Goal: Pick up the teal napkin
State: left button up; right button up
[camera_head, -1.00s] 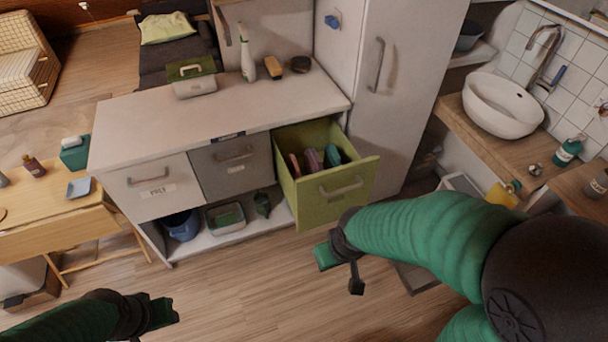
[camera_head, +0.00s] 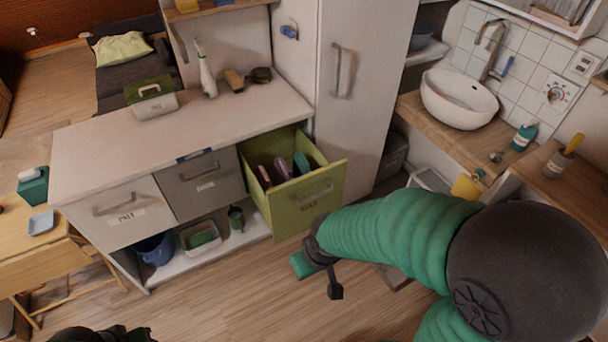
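A teal item (camera_head: 302,162) stands in the open green drawer (camera_head: 312,198) of the counter. It may be the napkin, but it is too small to be sure. A mauve item (camera_head: 283,168) and a brown item (camera_head: 264,176) stand to its left in the same drawer.
The counter (camera_head: 170,130) carries a green-topped caddy (camera_head: 150,98), a spray bottle (camera_head: 206,75) and a brush (camera_head: 234,79). A tall cabinet (camera_head: 365,100) stands right of the drawer. A sink (camera_head: 458,99) is farther right. Wooden floor is clear in front.

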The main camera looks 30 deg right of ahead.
aim_at(301, 166)
jog(key=i+z, duration=0.3)
jog(key=i, duration=0.55)
jog(key=i+z, duration=0.35)
jog(key=i, duration=0.5)
jog(key=j, duration=0.1)
